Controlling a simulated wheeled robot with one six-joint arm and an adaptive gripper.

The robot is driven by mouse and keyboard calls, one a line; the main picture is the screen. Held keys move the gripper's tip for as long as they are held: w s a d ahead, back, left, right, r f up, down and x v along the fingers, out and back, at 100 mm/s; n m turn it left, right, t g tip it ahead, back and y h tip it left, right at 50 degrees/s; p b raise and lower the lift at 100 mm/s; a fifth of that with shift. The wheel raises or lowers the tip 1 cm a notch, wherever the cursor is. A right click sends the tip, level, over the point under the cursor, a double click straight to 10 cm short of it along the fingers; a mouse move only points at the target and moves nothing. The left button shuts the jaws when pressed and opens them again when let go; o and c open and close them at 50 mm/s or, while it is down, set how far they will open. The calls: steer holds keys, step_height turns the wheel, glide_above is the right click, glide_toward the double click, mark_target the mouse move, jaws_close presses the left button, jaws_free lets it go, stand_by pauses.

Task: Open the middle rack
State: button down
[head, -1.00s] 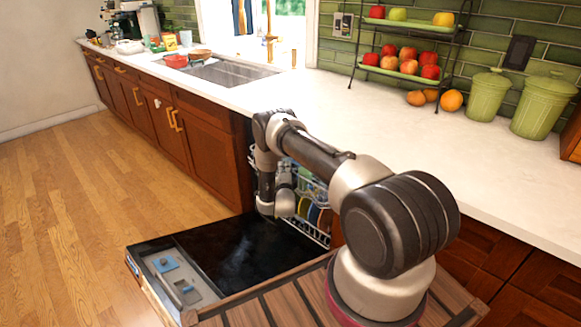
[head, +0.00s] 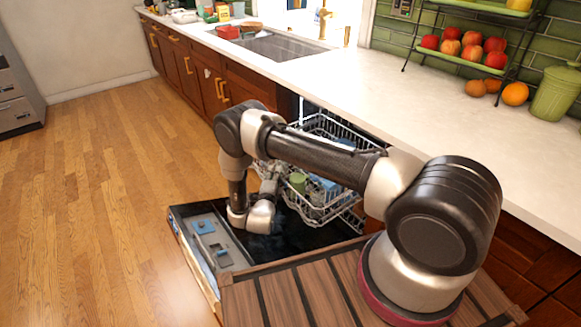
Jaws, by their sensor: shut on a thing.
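The dishwasher's middle rack (head: 345,213) is a wire rack that stands out from the bay over the open dishwasher door (head: 300,240). It holds a green cup (head: 297,183) and blue items (head: 325,187). My gripper (head: 268,187) is at the rack's front left edge, beside the green cup, and is shut on the rack. My wrist and arm cover part of the gripper and the rack, so the fingertips are hard to make out.
Wire rack parts (head: 335,125) also show farther back in the bay, beneath the white counter (head: 400,125). Wooden cabinets (head: 250,90) stand left of the bay. The wood floor (head: 110,200) at the left is clear.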

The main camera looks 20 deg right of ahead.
steer(key=s+a, duration=0.3)
steer(key=a, duration=0.7)
steer(key=shift+s, duration=0.35)
steer(key=shift+a, duration=0.1)
steer(key=c, duration=1.6)
jaws_free()
steer(key=shift+o, duration=0.2)
steer(key=v, duration=1.2)
